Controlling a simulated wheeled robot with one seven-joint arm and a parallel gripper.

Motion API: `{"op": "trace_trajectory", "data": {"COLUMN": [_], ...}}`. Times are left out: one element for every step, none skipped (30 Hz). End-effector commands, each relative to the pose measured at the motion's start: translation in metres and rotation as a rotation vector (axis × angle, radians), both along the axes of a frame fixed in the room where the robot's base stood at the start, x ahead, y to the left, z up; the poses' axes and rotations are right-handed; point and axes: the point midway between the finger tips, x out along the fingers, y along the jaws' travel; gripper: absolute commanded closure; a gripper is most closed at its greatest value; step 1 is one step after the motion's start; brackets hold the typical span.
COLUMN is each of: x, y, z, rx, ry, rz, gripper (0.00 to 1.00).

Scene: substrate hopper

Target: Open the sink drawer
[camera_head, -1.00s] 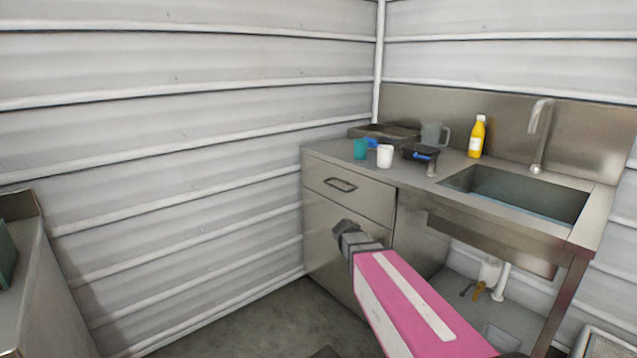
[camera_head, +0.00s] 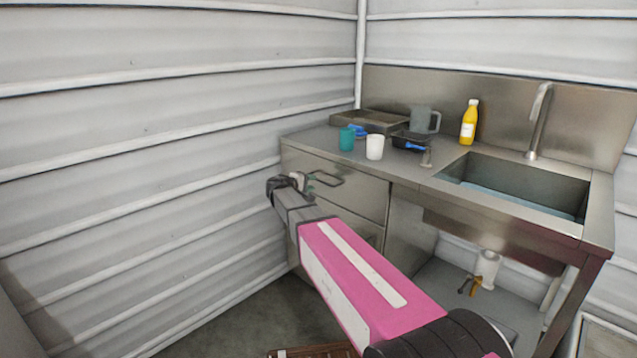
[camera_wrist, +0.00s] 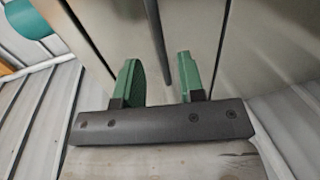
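The sink drawer (camera_head: 352,196) is the upper front of the steel cabinet, left of the sink. It looks shut. Its dark loop handle (camera_head: 327,178) shows just right of my gripper (camera_head: 303,181) in the head view. In the wrist view, my gripper (camera_wrist: 157,62) has its two green fingers spread apart. The handle (camera_wrist: 157,35) appears as a dark bar running between them, with a gap on each side. No contact between fingers and bar is visible. In the head view my gripper and wrist hide part of the cabinet's left front.
On the counter stand a teal cup (camera_head: 347,139), a white cup (camera_head: 375,147), a grey jug (camera_head: 422,119), a tray (camera_head: 371,119) and a yellow bottle (camera_head: 469,122). The sink basin (camera_head: 520,186) is at right. The corrugated wall (camera_head: 150,150) is close on the left.

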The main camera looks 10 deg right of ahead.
Motion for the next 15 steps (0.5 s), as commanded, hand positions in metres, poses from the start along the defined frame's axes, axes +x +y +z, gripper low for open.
{"op": "trace_trajectory", "data": {"x": [0.007,0.01,0.014,0.016,0.019,0.022,0.024,0.026,0.027,0.029,0.03,0.031,0.031,0.032,0.032], "y": [-0.008,-0.013,-0.017,-0.021,-0.024,-0.029,-0.032,-0.034,-0.037,-0.039,-0.04,-0.042,-0.042,-0.043,-0.044], "z": [-0.002,-0.003,-0.005,-0.005,-0.006,-0.007,-0.008,-0.008,-0.009,-0.01,-0.01,-0.01,-0.011,-0.011,-0.011], "rx": [0.0,0.0,0.0,0.001,0.001,0.001,0.001,0.001,0.001,0.001,0.001,0.001,0.001,0.001,0.001], "ry": [0.0,0.0,0.0,0.001,0.001,0.001,0.001,0.0,0.0,0.001,0.001,0.001,0.001,0.001,0.001], "rz": [-0.002,-0.003,-0.003,-0.002,-0.001,-0.002,-0.002,-0.002,-0.002,-0.001,-0.001,0.0,0.0,0.0,0.0], "gripper": [0.64,0.64,0.64,0.64,0.64,0.64,0.64,0.64,0.64,0.64,0.64,0.64,0.64,0.64,0.64]}}
